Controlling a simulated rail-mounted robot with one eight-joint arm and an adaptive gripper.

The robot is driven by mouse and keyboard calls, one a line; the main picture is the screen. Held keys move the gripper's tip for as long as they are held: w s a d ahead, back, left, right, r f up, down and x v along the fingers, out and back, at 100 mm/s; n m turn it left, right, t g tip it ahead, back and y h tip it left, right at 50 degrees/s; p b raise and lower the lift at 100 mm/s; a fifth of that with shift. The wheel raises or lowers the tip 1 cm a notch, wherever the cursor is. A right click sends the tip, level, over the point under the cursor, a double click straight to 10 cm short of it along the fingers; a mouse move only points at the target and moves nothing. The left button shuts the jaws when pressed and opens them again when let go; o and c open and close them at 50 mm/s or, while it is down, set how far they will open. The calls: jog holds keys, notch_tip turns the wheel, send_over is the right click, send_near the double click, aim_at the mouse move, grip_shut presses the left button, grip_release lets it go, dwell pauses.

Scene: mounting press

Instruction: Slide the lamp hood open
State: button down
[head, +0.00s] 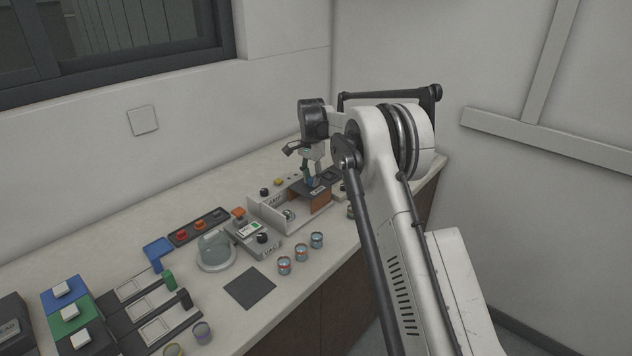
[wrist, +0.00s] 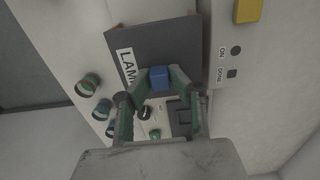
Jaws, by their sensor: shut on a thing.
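The lamp hood is a dark flat cover with a white LAMP label; it fills the upper middle of the wrist view (wrist: 165,45) and shows small in the head view (head: 302,191). A blue knob (wrist: 160,77) stands at the hood's near edge. My gripper (wrist: 159,75) has its green fingertips on both sides of the knob and is shut on it. In the head view my gripper (head: 311,178) points down onto the hood. Below the knob, a dark square part and a small green part show between the fingers. My wrist hides the area nearer the camera.
The hood sits on a white bench unit (head: 268,208) with an orange-brown panel under it. Several small jars (head: 301,252) stand along the counter's front edge. A grey dome (head: 214,250), a control box (head: 252,236) and a dark mat (head: 250,288) lie to the left.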

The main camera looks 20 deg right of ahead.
jog(key=shift+w+d+r, duration=0.1)
jog(key=shift+w+d, duration=0.05)
jog(key=c, duration=1.6)
grip_release()
jog(key=shift+d, duration=0.15)
notch_tip(320, 180, up, 12)
jog(key=shift+f, duration=0.1)
